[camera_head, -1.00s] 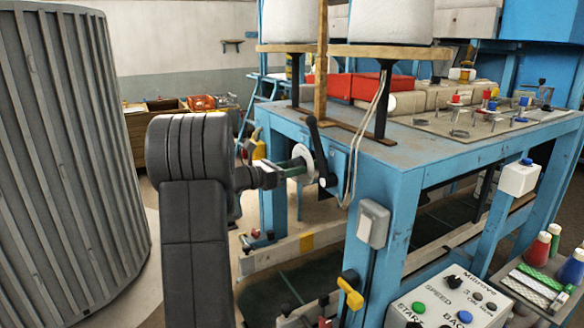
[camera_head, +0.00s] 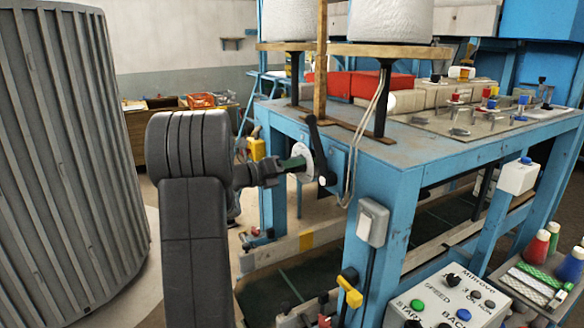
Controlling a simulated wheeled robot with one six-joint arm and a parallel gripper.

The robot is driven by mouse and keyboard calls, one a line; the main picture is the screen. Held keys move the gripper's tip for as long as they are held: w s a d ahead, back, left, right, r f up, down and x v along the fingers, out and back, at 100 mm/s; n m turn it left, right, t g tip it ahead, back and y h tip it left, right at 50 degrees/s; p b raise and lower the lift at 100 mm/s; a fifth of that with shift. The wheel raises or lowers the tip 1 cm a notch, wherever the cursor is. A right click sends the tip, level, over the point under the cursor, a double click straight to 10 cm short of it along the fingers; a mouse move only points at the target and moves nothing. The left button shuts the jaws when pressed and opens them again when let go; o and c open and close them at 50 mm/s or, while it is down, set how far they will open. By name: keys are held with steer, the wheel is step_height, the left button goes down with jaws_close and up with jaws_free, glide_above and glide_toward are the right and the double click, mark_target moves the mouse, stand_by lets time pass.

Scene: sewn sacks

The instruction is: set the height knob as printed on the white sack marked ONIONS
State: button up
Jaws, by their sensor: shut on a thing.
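My gripper (camera_head: 290,165) is at the left end of the blue table, shut on the height knob, at a white round dial (camera_head: 305,160) seen nearly edge-on. A green part shows between the gripper and the dial. My wrist partly hides the knob, and I cannot read any marks on the dial. A black crank lever (camera_head: 315,135) stands just right of the dial. I cannot make out a white sack marked ONIONS or its print in this view.
The blue table (camera_head: 400,150) carries white thread cones (camera_head: 390,20) on a wooden shelf, with red and beige things behind. A grey switch box (camera_head: 373,222) hangs on its leg. A control panel (camera_head: 450,300) is at lower right. A large grey ribbed drum (camera_head: 70,160) stands left.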

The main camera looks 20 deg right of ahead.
stand_by(0.4)
steer(key=o, duration=1)
steer(key=shift+a, duration=0.15)
steer(key=a+b, duration=0.1)
steer(key=a, duration=0.3)
steer(key=a+b, duration=0.1)
steer(key=a, duration=0.4)
steer(key=s+a+b, duration=0.1)
steer(key=a, duration=0.3)
steer(key=shift+a+r+b, duration=0.25)
steer(key=shift+a+b, duration=0.05)
steer(key=shift+d, duration=0.1)
steer(key=d+p, duration=0.1)
steer(key=d, duration=0.3)
steer(key=d+p, duration=0.1)
steer(key=d, duration=0.4)
steer(key=w+d+p, duration=0.1)
steer(key=d, duration=0.3)
steer(key=shift+d+f+p, duration=0.25)
steer(key=shift+d+p, duration=0.05)
steer(key=shift+d, duration=0.05)
steer(key=shift+a, duration=0.1)
